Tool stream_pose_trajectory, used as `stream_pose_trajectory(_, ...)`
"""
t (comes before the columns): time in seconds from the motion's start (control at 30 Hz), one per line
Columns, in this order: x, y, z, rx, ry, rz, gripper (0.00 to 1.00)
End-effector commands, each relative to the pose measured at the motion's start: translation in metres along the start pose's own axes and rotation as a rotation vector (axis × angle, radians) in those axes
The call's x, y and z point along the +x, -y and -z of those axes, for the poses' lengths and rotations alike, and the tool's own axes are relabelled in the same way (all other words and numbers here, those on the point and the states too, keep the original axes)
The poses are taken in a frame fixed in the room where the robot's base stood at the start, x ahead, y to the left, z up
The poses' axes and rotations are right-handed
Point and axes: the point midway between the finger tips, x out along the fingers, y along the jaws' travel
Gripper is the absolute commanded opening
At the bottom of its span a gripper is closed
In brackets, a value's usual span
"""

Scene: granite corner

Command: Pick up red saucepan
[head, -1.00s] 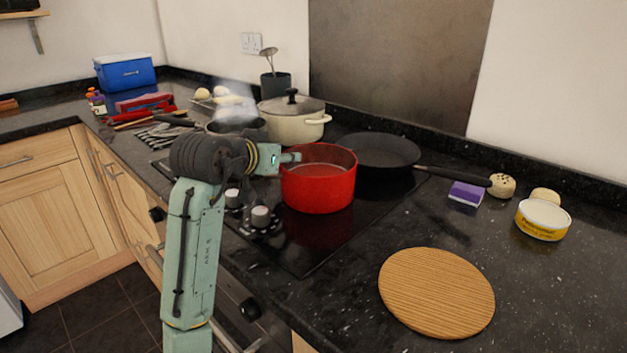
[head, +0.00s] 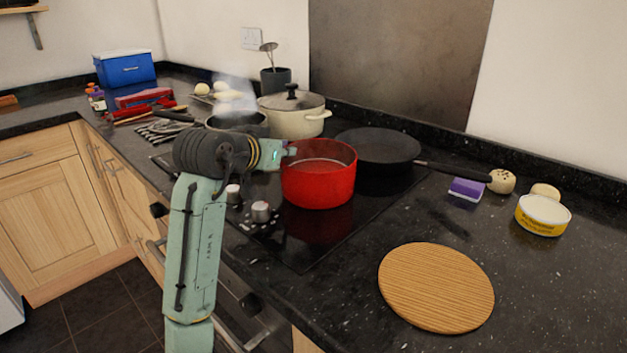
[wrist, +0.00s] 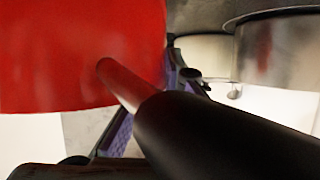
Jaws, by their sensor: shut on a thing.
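The red saucepan (head: 318,187) stands upright on the black hob in the head view, with a reddish-brown content inside. Its wall (wrist: 75,55) fills the upper left of the wrist view, and its handle (wrist: 215,135), red near the pan and black further out, runs to the lower right. My gripper (head: 287,152) is at the pan's left side. In the wrist view, purple-edged finger parts of my gripper (wrist: 146,103) lie on both sides of the handle, and the gripper is shut on it. The handle is hidden behind the gripper in the head view.
A black frying pan (head: 378,147) sits close behind right. A lidded cream pot (head: 292,120) and a steaming dark pot (head: 236,124) stand behind left. A round wooden board (head: 436,288) lies front right. Hob knobs (head: 260,211) are in front.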

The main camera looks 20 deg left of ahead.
Motion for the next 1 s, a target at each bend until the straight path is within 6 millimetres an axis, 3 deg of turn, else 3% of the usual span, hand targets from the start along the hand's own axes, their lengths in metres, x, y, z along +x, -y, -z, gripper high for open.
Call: stream_pose_trajectory(1.0, -0.0043, -0.0002, 0.0095, 0.001, -0.007, 0.002, 0.00)
